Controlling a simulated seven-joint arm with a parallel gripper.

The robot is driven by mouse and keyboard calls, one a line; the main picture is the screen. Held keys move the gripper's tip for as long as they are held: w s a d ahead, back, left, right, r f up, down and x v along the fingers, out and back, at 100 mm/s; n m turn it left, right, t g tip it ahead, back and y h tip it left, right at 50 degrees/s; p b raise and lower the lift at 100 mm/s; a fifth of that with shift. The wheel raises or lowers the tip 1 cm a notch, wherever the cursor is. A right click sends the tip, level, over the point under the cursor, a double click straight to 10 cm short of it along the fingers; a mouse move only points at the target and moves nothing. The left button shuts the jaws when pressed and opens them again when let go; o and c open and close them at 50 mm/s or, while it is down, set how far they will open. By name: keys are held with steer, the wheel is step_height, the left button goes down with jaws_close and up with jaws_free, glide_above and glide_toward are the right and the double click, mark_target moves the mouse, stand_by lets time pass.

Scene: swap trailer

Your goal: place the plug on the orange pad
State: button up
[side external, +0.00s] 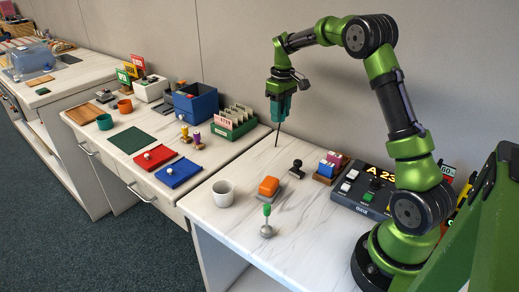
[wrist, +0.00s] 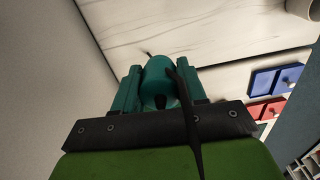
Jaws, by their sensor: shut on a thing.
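My gripper (side external: 281,116) is high above the table, near the gap between the two counters.
A white cup (side external: 223,193), a green-handled tool (side external: 267,220) and a black stamp-like thing (side external: 296,168) stand near the orange thing. A control box (side external: 357,190) is to the right. The near counter's front is partly clear.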

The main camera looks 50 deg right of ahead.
steer(key=s+a+r+n, duration=0.1)
steer(key=s+a+r, duration=0.3)
steer(key=s+a, duration=0.85)
steer(key=s+a+f, duration=0.3)
steer(key=s+a, duration=0.3)
steer(key=s, duration=0.1)
steer(key=m, duration=0.2)
glide_above(269, 182)
steer(key=s, duration=0.1)
step_height(269, 182, down, 6)
steer(key=shift+s+r, duration=0.15)
steer(key=shift+w, duration=0.25)
steer(key=shift+w+f, duration=0.2)
steer(key=shift+f, duration=0.7)
steer(key=shift+w+f, duration=0.15)
steer(key=shift+f, duration=0.75)
steer(key=shift+f, duration=0.1)
